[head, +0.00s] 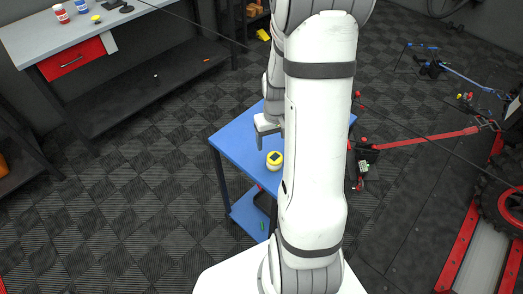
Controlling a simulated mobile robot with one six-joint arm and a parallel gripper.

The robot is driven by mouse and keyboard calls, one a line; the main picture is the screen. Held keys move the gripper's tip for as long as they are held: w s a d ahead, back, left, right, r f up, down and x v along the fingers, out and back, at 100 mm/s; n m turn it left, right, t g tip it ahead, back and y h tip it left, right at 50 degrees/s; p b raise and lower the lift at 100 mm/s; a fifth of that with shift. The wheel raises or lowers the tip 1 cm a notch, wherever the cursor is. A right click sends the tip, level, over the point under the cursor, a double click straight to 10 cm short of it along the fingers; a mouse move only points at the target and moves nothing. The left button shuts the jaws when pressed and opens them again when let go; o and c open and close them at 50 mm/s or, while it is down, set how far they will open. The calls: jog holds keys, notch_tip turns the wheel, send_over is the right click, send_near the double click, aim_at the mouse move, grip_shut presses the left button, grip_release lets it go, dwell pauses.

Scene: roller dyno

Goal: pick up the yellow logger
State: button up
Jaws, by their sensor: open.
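The yellow logger (274,158) is a small round yellow and white thing with a dark square face. It sits on the blue table top (234,141), close to its front edge. My gripper (270,138) is above the table, just behind and above the logger in the picture. It points down, open, with nothing seen between its fingers. One finger shows clearly; the other is partly hidden by my arm. I cannot tell the exact height gap between the fingers and the logger.
My arm hides much of the blue table's right side. A grey workbench (100,38) with a red drawer (76,60), jars and a small yellow item (95,19) stands at upper left. Red straps (425,139) and a wheel (507,205) are at right. The tiled floor at left is clear.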

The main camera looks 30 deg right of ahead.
aim_at(275, 157)
jog(key=shift+s+a+f, duration=0.25)
jog(key=shift+s+f, duration=0.55)
jog(key=shift+f, duration=0.1)
jog(key=shift+s+a+f, duration=0.1)
jog(key=shift+s+f, duration=0.15)
jog(key=shift+f, duration=0.4)
jog(key=f, duration=0.1)
jog(key=f+p, duration=0.1)
jog(key=f, duration=0.3)
jog(key=shift+w+d+f, duration=0.15)
jog(key=shift+w+d, duration=0.1)
jog(key=shift+d, duration=0.05)
jog(key=shift+s+a+r, duration=0.2)
jog(key=shift+s, duration=0.15)
jog(key=shift+w+d+f, duration=0.1)
jog(key=shift+w, duration=0.05)
jog(key=c, duration=1.1)
